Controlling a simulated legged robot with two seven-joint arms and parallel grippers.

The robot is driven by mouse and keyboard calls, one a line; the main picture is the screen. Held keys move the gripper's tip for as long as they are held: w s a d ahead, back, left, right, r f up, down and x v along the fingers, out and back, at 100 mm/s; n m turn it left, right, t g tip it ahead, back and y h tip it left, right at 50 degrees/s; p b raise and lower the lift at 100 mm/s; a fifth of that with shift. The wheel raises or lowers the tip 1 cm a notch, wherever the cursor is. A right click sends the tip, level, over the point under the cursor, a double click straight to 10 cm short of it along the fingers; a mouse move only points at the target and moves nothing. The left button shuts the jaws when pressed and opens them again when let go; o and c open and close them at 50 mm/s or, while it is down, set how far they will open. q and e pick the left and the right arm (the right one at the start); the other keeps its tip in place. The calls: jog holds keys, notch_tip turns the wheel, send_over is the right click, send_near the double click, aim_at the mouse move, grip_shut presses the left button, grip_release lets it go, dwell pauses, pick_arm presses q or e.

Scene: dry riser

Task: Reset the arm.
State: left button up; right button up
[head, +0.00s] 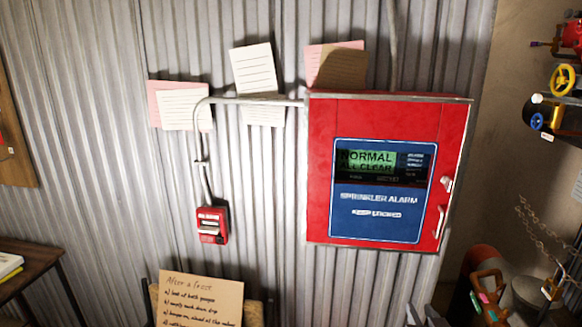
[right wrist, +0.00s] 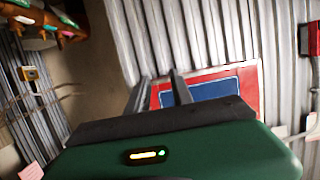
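My right gripper (right wrist: 161,78) shows its two dark fingers apart with nothing between them, in front of the corrugated wall and the alarm panel. In the head view only dark tips of what looks like this gripper (head: 424,314) show at the bottom edge, below the panel. The red sprinkler alarm panel (head: 320,170) hangs on the wall; its screen (head: 366,162) reads "NORMAL ALL CLEAR". It also shows in the right wrist view (right wrist: 250,75), partly hidden by the fingers. My left gripper is not in view.
A red pull station (head: 211,225) hangs left of the panel, below a conduit. A handwritten card (head: 200,300) stands at the bottom. Valves with yellow (head: 562,80) and blue (head: 537,121) handwheels are at the right. A wooden table (head: 30,265) is at the left.

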jog(key=s+a+f+n+g+y, duration=0.1)
jog(key=s+a+f+g, duration=0.45)
jog(key=s+f, duration=0.25)
jog(key=s+a+f+n+g+y, duration=0.1)
jog(key=s+a+f+g+y, duration=0.1)
jog(key=s+a+f+g, duration=0.5)
jog(key=s+r+p, duration=0.3)
jog(key=r+p, duration=1)
jog(key=p, duration=0.2)
jog(key=shift+s+t, duration=0.4)
jog(key=shift+t, duration=0.05)
